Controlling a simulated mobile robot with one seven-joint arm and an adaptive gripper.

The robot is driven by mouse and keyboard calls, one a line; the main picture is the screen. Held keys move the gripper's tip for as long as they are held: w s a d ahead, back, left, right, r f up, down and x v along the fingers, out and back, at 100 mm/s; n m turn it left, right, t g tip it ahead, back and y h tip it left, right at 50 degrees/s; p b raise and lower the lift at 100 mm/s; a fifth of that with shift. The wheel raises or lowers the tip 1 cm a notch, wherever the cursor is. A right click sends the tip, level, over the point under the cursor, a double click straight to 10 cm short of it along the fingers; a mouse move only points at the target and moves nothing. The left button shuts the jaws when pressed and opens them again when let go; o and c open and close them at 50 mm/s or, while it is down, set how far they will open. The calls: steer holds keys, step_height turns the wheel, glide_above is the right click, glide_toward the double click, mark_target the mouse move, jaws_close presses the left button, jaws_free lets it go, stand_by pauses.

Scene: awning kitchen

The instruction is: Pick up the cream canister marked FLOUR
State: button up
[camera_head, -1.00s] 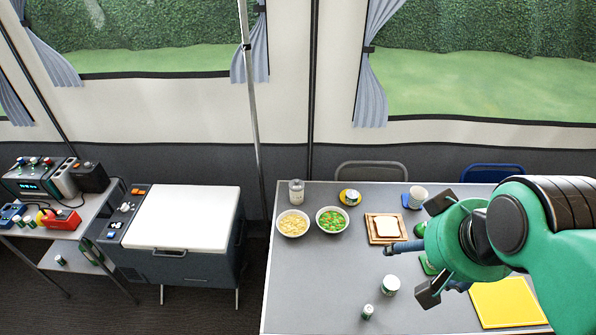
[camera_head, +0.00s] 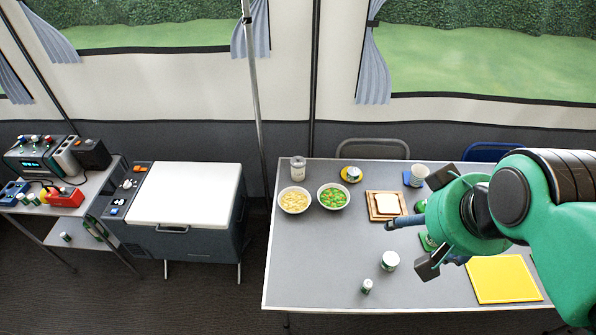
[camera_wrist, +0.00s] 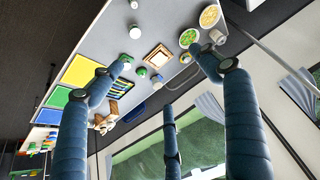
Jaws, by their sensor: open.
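A short, pale round canister (camera_head: 390,260) with a lid stands upright on the grey table. It is the likeliest match for the flour canister, but no lettering is legible. The wrist view also appears to show it (camera_wrist: 134,32), upper left of the fingers. My gripper (camera_head: 425,222) is above the right part of the table, to the right of and beyond the canister in the head view. Its blue fingers (camera_wrist: 158,82) are spread wide with nothing between them. It touches no canister.
A smaller can (camera_head: 367,286) stands near the canister, toward the front edge. A bread board (camera_head: 372,216), two food bowls (camera_head: 294,213) (camera_head: 319,204), a jar (camera_head: 298,170), a mug (camera_head: 419,173) and a yellow mat (camera_head: 502,279) are around. The front-left tabletop is clear.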

steer(key=shift+w, duration=0.1)
steer(key=n+g+y, duration=0.1)
steer(key=n, duration=0.3)
glide_above(298, 160)
steer(key=s+d, duration=0.2)
steer(key=s, duration=0.2)
step_height(298, 160, down, 36)
steer(key=shift+s+a+r, duration=0.15)
steer(key=shift+r, duration=0.1)
steer(key=shift+f, duration=0.15)
steer(key=shift+b+x, duration=0.4)
steer(key=shift+x, duration=3.75)
